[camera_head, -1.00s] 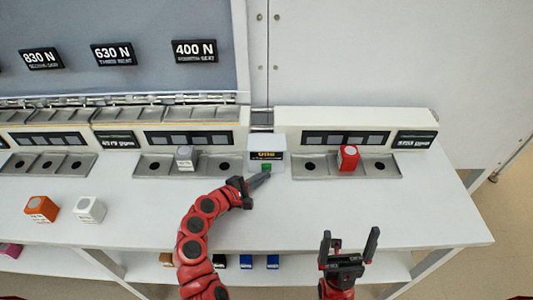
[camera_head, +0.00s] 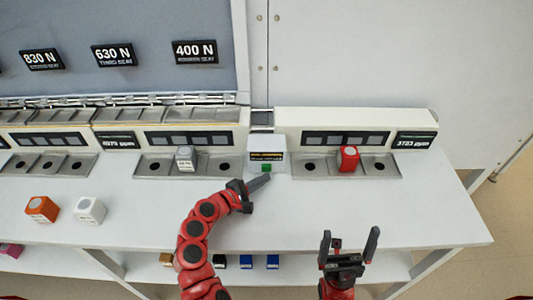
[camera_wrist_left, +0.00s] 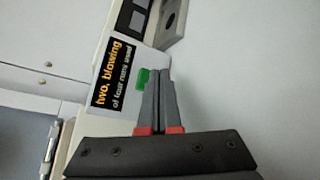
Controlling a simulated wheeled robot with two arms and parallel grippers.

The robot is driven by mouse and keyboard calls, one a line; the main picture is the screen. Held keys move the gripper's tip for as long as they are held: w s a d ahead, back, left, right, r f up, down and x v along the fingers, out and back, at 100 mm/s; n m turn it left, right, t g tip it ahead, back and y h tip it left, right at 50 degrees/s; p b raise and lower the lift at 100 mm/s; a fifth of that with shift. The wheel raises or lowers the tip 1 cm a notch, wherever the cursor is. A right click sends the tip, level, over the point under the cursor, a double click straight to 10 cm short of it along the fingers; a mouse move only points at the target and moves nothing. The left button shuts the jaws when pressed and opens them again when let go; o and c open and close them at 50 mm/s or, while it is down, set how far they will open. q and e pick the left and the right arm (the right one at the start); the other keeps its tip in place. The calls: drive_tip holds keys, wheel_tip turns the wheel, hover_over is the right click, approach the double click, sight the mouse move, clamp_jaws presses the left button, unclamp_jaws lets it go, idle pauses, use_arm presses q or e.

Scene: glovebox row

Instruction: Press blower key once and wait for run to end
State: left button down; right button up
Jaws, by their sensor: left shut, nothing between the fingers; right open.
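The blower unit (camera_head: 281,157) is a small white box between two panels. Its green key (camera_head: 266,168) is on the front, below a dark display (camera_head: 266,156). In the left wrist view the display (camera_wrist_left: 110,78) reads "two, blowing" and "of four runs used", and the green key (camera_wrist_left: 143,79) shows beside my fingers. My left gripper (camera_head: 263,179) is shut and empty, its tips just in front of the key; they look slightly apart from it. It also shows in the left wrist view (camera_wrist_left: 159,75). My right gripper (camera_head: 350,236) is open and empty over the table's front.
A red block (camera_head: 348,158) sits in the right tray (camera_head: 310,177) and a grey block (camera_head: 184,158) in the tray to the left. An orange block (camera_head: 41,209) and a white block (camera_head: 90,210) stand on the table at left. The table's right part is clear.

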use_arm(q)
drive_tip(key=shift+s+p, duration=0.45)
drive_tip(key=shift+s, duration=2.6)
